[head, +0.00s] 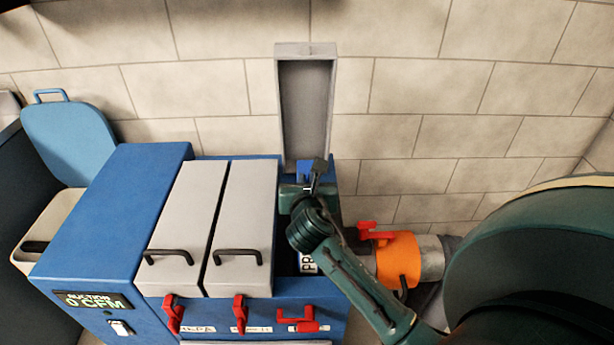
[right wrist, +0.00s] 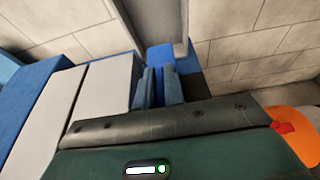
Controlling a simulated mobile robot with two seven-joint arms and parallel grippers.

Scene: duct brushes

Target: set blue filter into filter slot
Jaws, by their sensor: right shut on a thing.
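The blue machine (head: 110,215) has a filter slot (head: 286,258) at its right end, under a raised grey lid (head: 306,115). My right gripper (head: 312,188) is over this slot, shut on the blue filter (head: 304,170). In the right wrist view the filter (right wrist: 160,56) shows beyond and between the fingers (right wrist: 160,88). My gripper and forearm hide most of the filter and slot, so I cannot tell how deep it sits. A white label with partly hidden letters (head: 308,262) shows in the slot opening. My left gripper is not in view.
Two grey lids (head: 185,225) (head: 243,225) with dark handles are closed left of the slot. Red latches (head: 173,315) line the front. An orange collar (head: 398,260) on a duct stands right of the machine. A light blue lidded bin (head: 70,140) stands left. A tiled wall is behind.

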